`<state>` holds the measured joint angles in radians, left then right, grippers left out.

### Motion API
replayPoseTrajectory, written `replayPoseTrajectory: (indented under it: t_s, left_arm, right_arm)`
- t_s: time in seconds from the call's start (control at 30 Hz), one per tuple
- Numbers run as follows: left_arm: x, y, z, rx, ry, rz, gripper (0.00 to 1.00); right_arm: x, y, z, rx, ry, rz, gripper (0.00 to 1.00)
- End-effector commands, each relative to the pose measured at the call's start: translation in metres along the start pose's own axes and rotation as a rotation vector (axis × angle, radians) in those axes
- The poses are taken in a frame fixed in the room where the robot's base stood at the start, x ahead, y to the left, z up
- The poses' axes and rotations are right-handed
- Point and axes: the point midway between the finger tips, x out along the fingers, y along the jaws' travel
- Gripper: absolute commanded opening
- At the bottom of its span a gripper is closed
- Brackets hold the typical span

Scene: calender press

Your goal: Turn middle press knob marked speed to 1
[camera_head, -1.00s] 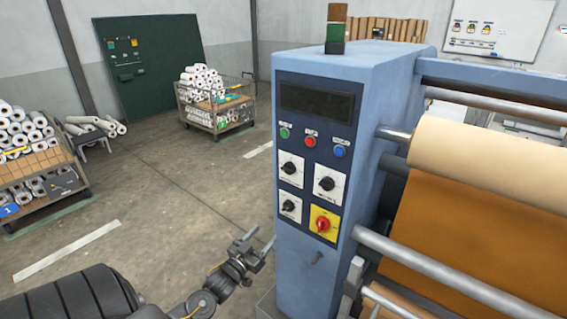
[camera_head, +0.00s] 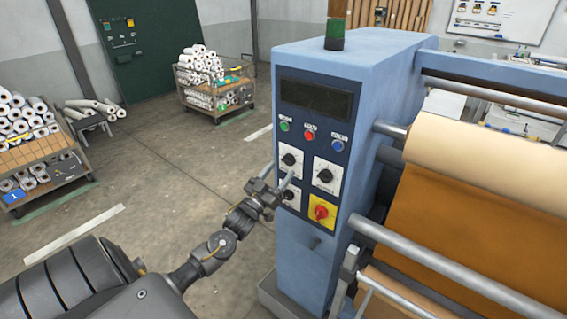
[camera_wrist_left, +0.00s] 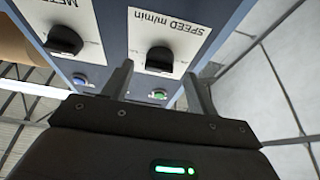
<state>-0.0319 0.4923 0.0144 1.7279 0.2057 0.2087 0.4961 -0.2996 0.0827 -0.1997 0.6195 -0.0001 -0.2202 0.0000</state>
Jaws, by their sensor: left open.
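The blue press's control panel (camera_head: 325,130) carries black knobs on white plates. The upper-left knob (camera_head: 289,160) is marked SPEED m/min in the left wrist view, where the same knob (camera_wrist_left: 160,60) shows upside down. My left gripper (camera_head: 279,180) is open in front of the panel, just below the speed knob in the head view. In the wrist view its two fingers (camera_wrist_left: 158,72) stand apart on either side of the speed knob, with nothing clearly gripped. Contact cannot be told. The gripper partly covers the lower-left knob (camera_head: 290,197). The knob's number marks are too small to read.
An upper-right knob (camera_head: 325,176) and a red switch on a yellow plate (camera_head: 321,212) sit close by. Green, red (camera_head: 309,133) and blue buttons lie above. Rollers with tan sheet (camera_head: 455,220) are at the right. Floor left of the press is open.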

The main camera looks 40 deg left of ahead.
Motion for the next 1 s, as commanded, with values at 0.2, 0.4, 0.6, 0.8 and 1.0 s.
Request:
replayPoseTrajectory:
  t_s: [0.2, 0.4, 0.6, 0.8, 1.0]
  left_arm:
    - [0.024, 0.0, 0.0, 0.0, -0.001, 0.0, 0.59]
    - [0.028, 0.0, 0.001, -0.001, -0.002, 0.001, 0.59]
    - [0.027, 0.0, 0.001, -0.001, -0.001, 0.0, 0.53]
    - [0.027, 0.0, 0.001, 0.0, -0.001, 0.0, 0.27]
    - [0.027, 0.0, 0.001, 0.002, -0.001, 0.001, 0.14]
  right_arm:
    - [-0.01, 0.0, -0.001, 0.0, 0.0, 0.0, 0.0]
    - [-0.01, 0.0, -0.001, 0.0, 0.0, -0.001, 0.0]
    - [-0.01, -0.002, -0.002, 0.001, 0.001, -0.003, 0.0]
    - [-0.01, -0.005, -0.002, 0.002, 0.002, -0.006, 0.0]
    - [-0.01, -0.005, -0.002, 0.002, 0.002, -0.005, 0.0]
